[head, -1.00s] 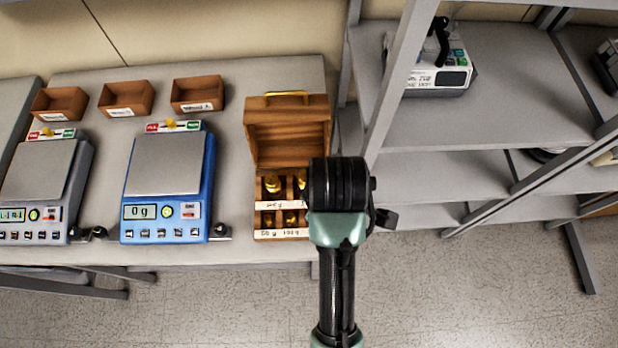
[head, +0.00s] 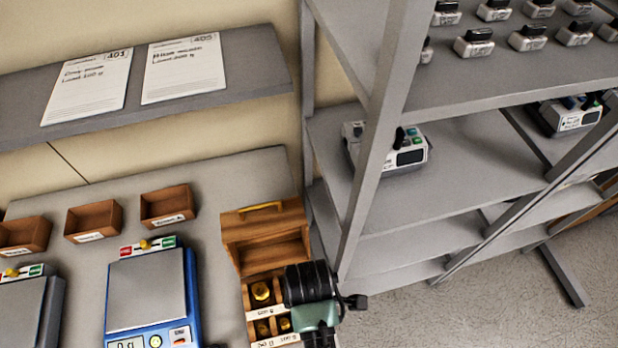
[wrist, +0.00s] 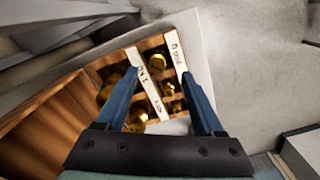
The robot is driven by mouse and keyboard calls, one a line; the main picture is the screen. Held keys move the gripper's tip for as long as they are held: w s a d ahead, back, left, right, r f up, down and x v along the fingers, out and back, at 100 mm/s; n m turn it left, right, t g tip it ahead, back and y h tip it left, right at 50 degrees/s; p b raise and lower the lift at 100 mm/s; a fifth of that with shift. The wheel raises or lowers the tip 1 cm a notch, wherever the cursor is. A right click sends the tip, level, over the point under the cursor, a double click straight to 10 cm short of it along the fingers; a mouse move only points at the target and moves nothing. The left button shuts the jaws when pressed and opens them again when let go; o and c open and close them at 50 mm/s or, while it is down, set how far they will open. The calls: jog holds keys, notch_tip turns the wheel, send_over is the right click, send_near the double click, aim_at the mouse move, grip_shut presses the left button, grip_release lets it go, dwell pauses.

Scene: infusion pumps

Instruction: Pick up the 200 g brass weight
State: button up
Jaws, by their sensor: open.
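An open wooden box (head: 242,291) stands on the grey table, its lid tipped back. Brass weights sit in its compartments, one of them large (head: 261,291), with smaller ones in front. The wrist view shows several of these brass weights (wrist: 168,88) between white label strips (wrist: 152,84). In the head view my wrist covers the box's right side, and the fingertips are hidden.
A blue scale (head: 147,290) and a grey scale (head: 22,315) stand left of the box. Small wooden trays (head: 167,206) line the table behind. A grey shelf rack (head: 450,175) with devices stands close on the right. Two paper sheets (head: 184,68) lie on the upper shelf.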

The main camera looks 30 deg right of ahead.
jog(key=shift+w+d+f+p, duration=0.1)
jog(key=shift+f+p, duration=0.1)
jog(key=shift+f, duration=1)
jog(key=shift+w+f+p, duration=0.1)
jog(key=shift+f+p, duration=0.1)
jog(key=shift+f, duration=0.95)
grip_shut()
